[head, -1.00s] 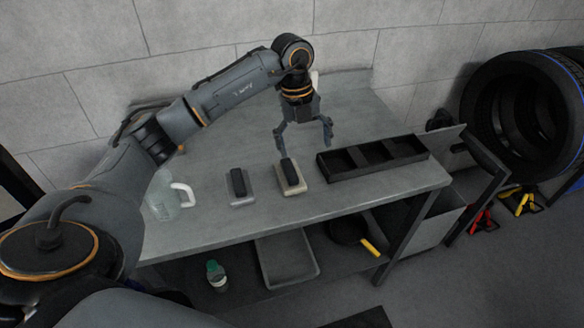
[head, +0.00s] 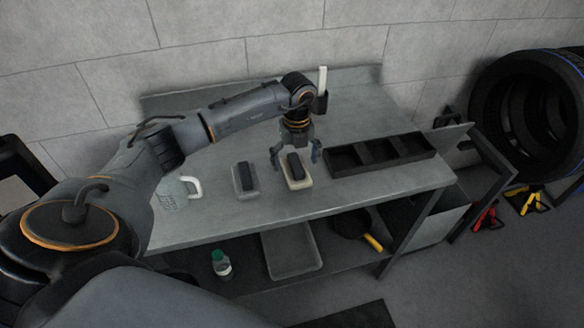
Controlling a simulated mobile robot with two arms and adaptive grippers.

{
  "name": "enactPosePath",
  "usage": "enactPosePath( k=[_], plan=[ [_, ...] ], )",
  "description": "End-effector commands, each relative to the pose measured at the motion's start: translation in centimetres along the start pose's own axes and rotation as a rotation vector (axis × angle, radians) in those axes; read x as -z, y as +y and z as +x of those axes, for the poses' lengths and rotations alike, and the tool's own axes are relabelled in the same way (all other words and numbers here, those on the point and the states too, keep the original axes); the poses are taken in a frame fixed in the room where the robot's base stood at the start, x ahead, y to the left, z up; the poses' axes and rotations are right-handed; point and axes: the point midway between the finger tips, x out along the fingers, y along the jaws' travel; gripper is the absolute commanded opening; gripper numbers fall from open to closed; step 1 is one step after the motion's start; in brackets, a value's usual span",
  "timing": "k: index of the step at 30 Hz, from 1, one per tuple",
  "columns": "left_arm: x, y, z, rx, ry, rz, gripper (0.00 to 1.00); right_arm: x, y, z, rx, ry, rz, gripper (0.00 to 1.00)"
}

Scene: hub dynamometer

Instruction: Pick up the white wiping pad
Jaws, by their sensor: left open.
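The white wiping pad (head: 298,184) lies on the grey workbench, a cream-white block with a black grip on top. A similar, greyer pad (head: 245,191) with a black grip lies to its left, apart from it. My left gripper (head: 297,166) is open above the white pad, its fingers pointing down on either side of the black grip. I cannot tell whether the fingers touch it. My right gripper is not in view.
A black divided tray (head: 345,166) stands just right of the gripper. A clear jug (head: 176,196) with a white handle is at the left. The lower shelf holds a bottle (head: 221,266), a grey tray (head: 291,272) and a black pan (head: 349,224). Tires (head: 530,110) stand far right.

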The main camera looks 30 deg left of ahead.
Motion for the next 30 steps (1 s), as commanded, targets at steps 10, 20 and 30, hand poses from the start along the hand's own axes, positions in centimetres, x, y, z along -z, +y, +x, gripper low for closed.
enactPosePath(
  k=[10, 20, 30],
  plan=[
    [0.0, 0.0, 2.4, 0.002, 0.0, 0.0, 0.89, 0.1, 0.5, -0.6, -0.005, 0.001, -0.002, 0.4],
    [0.0, 0.0, 2.4, 0.002, 0.0, 0.0, 0.42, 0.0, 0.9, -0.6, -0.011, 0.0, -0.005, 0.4],
    [0.0, 0.0, 2.3, 0.002, 0.0, 0.0, 0.25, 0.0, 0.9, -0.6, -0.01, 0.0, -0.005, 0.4]
  ],
)
